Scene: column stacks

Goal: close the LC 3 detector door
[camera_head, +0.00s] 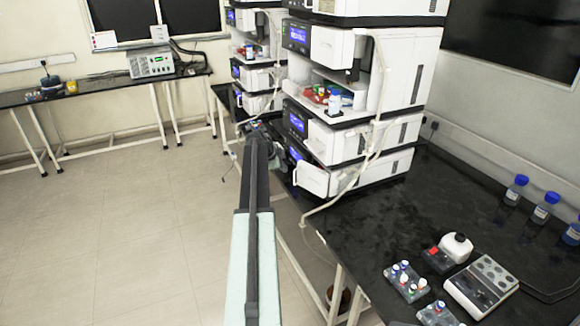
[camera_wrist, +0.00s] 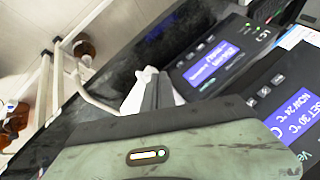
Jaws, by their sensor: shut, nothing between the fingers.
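The LC 3 detector appears to be the bottom module of the near white stack, with a blue display (camera_head: 296,154). Its white door (camera_head: 313,180) stands out from the front at an angle, so it looks open. In the wrist view, the detector's lit panel (camera_wrist: 212,65) is at upper right, marked LC. My gripper (camera_wrist: 157,90) is shut and empty, its dark fingers in front of a white piece (camera_wrist: 136,97) that looks like the door. I cannot tell whether they touch. In the head view my arm hides the fingertips.
A pale tube (camera_head: 325,205) hangs from the stack past the bench edge. Another display (camera_wrist: 282,118) reads 24 and 30 °C. The black bench (camera_head: 400,215) holds vial racks (camera_head: 406,282) and blue-capped bottles (camera_head: 515,190). A second stack stands behind my arm. The floor at left is clear.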

